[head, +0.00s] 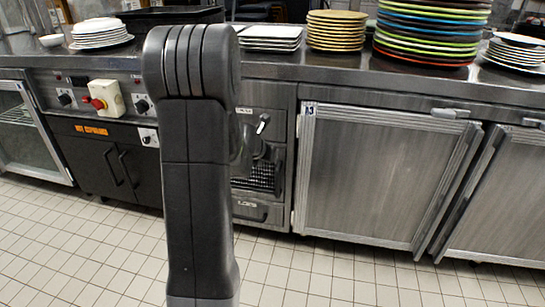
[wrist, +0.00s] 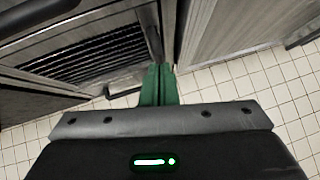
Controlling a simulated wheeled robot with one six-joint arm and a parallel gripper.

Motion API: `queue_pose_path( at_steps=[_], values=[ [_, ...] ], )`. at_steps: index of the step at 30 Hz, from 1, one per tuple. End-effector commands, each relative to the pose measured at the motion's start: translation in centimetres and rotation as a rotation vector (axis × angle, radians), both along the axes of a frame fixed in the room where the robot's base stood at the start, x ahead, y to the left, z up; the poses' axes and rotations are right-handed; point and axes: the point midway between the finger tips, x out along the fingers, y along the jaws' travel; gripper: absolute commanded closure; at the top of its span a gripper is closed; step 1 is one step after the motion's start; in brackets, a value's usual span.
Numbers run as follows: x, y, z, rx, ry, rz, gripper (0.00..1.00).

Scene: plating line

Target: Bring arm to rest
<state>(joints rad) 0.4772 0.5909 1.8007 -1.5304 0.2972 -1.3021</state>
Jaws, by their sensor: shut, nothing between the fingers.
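My arm's dark grey link stands upright in the middle of the head view, in front of the counter. My gripper (wrist: 158,72) shows in the wrist view, with its green fingers together and nothing between them. It points down toward the cabinet fronts and the tiled floor. The gripper cannot be made out in the head view.
A steel counter (head: 330,70) runs across the back. Steel cabinet doors (head: 375,180) stand below. The tiled floor (head: 90,245) in front is clear.

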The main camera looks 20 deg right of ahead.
Motion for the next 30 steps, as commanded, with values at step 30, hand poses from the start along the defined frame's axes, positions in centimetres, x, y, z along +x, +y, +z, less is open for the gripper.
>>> queue_pose_path(
  at_steps=[30],
  values=[
    [-1.8,1.4,2.0,0.0,0.001,-0.001,1.0]
  ],
)
